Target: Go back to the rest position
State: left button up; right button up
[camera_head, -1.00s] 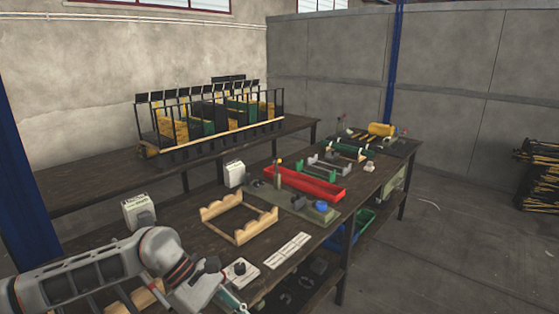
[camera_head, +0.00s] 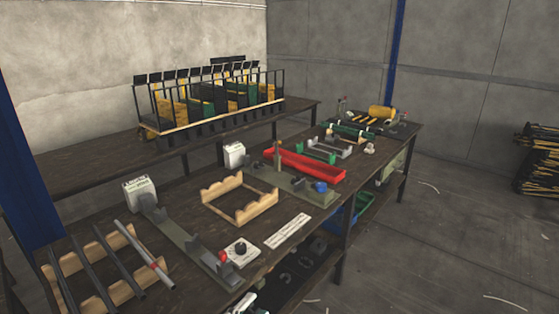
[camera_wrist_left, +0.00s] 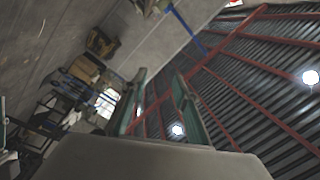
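My left gripper (camera_head: 243,302) shows only as a small light-coloured piece at the bottom edge of the head view, by the front edge of the workbench (camera_head: 178,197). In the left wrist view its two green fingers (camera_wrist_left: 160,78) stand apart with nothing between them. That view points up at the roof and a wall, away from the bench. My right gripper is in neither view.
A wooden rack (camera_head: 122,292) with dark bars and a grey rod is at the front left. Beside it are a long metal press (camera_head: 184,236), an empty wooden frame (camera_head: 211,209) and a red tray (camera_head: 318,170).

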pick_arm(q)
jog(key=s+a+f+n+g+y, duration=0.2)
jog(key=s+a+f+n+y, duration=0.2)
jog(key=s+a+f+n, duration=0.3)
jog(key=s+a+f+n+g+y, duration=0.3)
jog(key=s+a+f+n, duration=0.3)
jog(key=f, duration=0.8)
jog(key=shift+s+a+n+y, duration=0.4)
jog(key=shift+s+y, duration=0.2)
jog(key=shift+s, duration=0.4)
